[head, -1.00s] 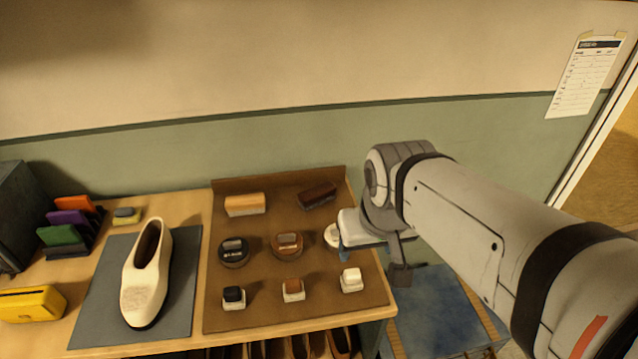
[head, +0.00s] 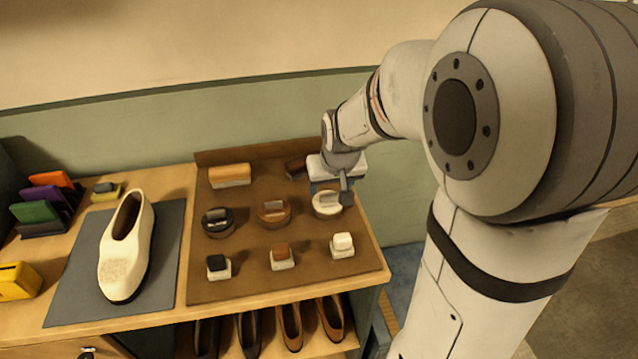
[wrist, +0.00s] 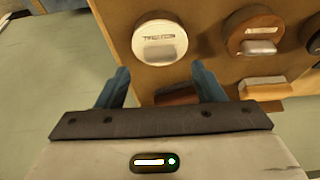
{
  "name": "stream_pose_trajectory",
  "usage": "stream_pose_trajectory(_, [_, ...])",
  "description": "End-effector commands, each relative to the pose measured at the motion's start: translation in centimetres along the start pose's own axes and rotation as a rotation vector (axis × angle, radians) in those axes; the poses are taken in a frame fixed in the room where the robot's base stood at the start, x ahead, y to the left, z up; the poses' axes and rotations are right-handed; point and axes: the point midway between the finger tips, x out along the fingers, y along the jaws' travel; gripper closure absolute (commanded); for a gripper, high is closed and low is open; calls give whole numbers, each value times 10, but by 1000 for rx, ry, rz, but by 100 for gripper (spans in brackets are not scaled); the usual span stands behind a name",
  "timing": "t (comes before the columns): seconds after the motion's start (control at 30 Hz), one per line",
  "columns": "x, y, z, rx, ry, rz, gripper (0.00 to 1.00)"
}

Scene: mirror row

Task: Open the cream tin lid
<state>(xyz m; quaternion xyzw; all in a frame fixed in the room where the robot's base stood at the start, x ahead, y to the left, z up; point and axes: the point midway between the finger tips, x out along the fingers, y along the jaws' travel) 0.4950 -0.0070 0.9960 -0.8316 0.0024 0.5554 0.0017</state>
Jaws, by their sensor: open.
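The cream tin (head: 327,208) is round, with a pale bar across its lid. It sits at the right end of the row of tins on the brown board (head: 240,285). It also shows in the wrist view (wrist: 160,50), lid on, beyond my fingertips. My gripper (head: 331,190) is above and just behind the tin in the head view and partly covers it. In the wrist view my gripper (wrist: 162,86) has its two blue fingers apart. Nothing is gripped. The exact height over the tin is hard to tell.
A brown tin (head: 274,212) and a black tin (head: 218,223) stand left of the cream tin. A dark brush (head: 296,168) lies close behind my gripper. Small capped blocks, including a white one (head: 342,245), line the front. A cream shoe (head: 127,250) stands on a grey mat (head: 72,290).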

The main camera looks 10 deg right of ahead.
Motion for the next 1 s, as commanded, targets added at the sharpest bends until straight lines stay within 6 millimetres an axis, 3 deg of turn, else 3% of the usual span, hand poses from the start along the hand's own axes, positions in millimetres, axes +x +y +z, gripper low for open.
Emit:
stream_pose_trajectory(0.23, [32, -1, 1, -1, -3, -1, 38])
stream_pose_trajectory(0.63, [39, -1, 1, -3, -1, -1, 39])
stream_pose_trajectory(1.0, [39, -2, 1, -3, -1, -1, 69])
